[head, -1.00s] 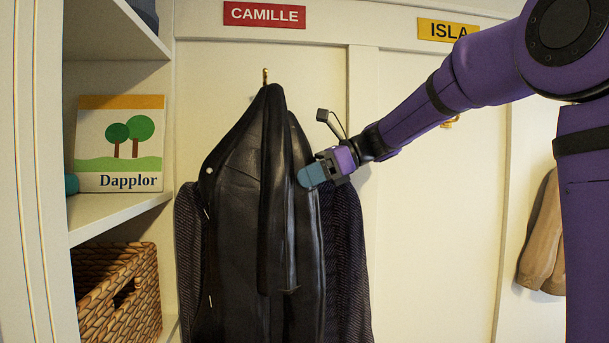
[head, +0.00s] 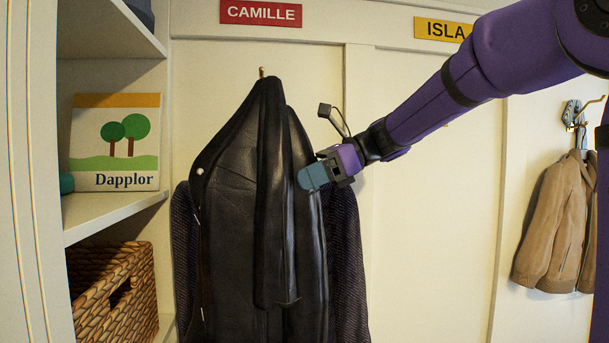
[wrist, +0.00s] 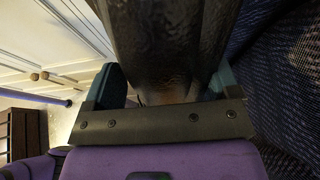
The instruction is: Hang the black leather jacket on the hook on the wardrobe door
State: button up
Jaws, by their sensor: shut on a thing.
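The black leather jacket (head: 235,200) hangs upright against the panel under the red CAMILLE sign. Its peak overlaps a small brass hook (head: 262,71), whose tip shows just above it. I cannot tell whether the jacket is caught on the hook. My gripper (head: 314,177) is shut on the jacket's right edge in the head view. In the wrist view the leather (wrist: 170,40) sits between the two blue-grey fingers of my gripper (wrist: 165,84). Dark woven cloth (head: 345,250) shows behind the leather on both sides; I cannot tell if it is a separate garment.
Shelves (head: 120,215) with a picture book (head: 115,150) and a wicker basket (head: 115,290) stand close on the left. The panel under the yellow ISLA sign (head: 441,29) is bare where visible. A tan jacket (head: 555,220) hangs at the far right.

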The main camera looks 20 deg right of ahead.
aim_at(309, 192)
jog(key=shift+s+a, duration=0.2)
jog(key=shift+s, duration=0.65)
jog(key=shift+s+a, duration=0.15)
jog(key=shift+s, duration=0.65)
jog(key=shift+r, duration=0.15)
jog(key=shift+f, duration=0.2)
dwell(0.4)
